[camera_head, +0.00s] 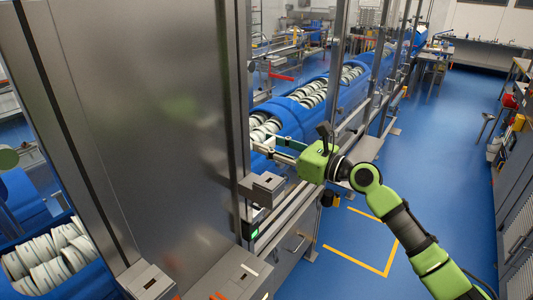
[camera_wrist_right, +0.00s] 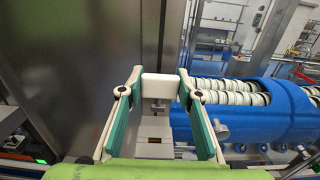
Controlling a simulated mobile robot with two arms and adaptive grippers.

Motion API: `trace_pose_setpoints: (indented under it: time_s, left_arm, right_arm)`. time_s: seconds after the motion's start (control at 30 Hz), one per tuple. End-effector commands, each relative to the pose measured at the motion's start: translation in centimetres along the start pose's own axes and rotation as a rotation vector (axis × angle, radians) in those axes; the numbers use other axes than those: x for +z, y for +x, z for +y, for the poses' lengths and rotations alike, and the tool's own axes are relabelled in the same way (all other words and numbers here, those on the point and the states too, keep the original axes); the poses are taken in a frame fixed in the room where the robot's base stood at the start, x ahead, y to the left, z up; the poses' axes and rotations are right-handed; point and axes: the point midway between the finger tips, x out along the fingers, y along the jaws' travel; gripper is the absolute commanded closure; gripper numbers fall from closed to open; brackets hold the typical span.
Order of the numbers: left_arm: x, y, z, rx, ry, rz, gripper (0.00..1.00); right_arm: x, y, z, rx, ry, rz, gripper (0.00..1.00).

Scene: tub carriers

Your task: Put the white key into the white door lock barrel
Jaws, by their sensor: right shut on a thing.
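My right gripper (camera_head: 268,146) is shut on the white key, beside the edge of the steel door. In the right wrist view, the white key (camera_wrist_right: 161,87) is a pale block between the two green-padded fingertips (camera_wrist_right: 160,86), with a short metal shank below it. Under the shank is a pale grey lock housing (camera_wrist_right: 155,128) with a small dark slot. The shank appears apart from the slot, but the depth is hard to judge. I cannot make out a distinct white barrel. In the head view, a grey lock box (camera_head: 268,183) sits on the door edge below the gripper. My left gripper is out of view.
The large steel door panel (camera_head: 150,110) fills the left of the head view. Blue tub carriers (camera_head: 285,115) with white rings run behind the metal frame. Another tub of white rings (camera_head: 50,262) is at the lower left. Blue floor (camera_head: 445,130) is clear at right.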

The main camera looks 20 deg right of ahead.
Motion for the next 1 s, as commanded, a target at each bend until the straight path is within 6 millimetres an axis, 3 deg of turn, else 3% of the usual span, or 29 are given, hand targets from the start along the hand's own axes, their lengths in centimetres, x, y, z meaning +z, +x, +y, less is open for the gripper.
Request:
trace_pose_setpoints:
  time_s: [0.37, 1.0]
  left_arm:
    - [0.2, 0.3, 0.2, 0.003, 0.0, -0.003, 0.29]
    - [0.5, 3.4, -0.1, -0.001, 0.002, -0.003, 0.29]
  right_arm:
    - [-0.4, -0.1, 0.0, -0.002, 0.0, 0.0, 0.92]
    - [-5.5, -0.1, 0.0, -0.002, 0.0, -0.001, 0.92]
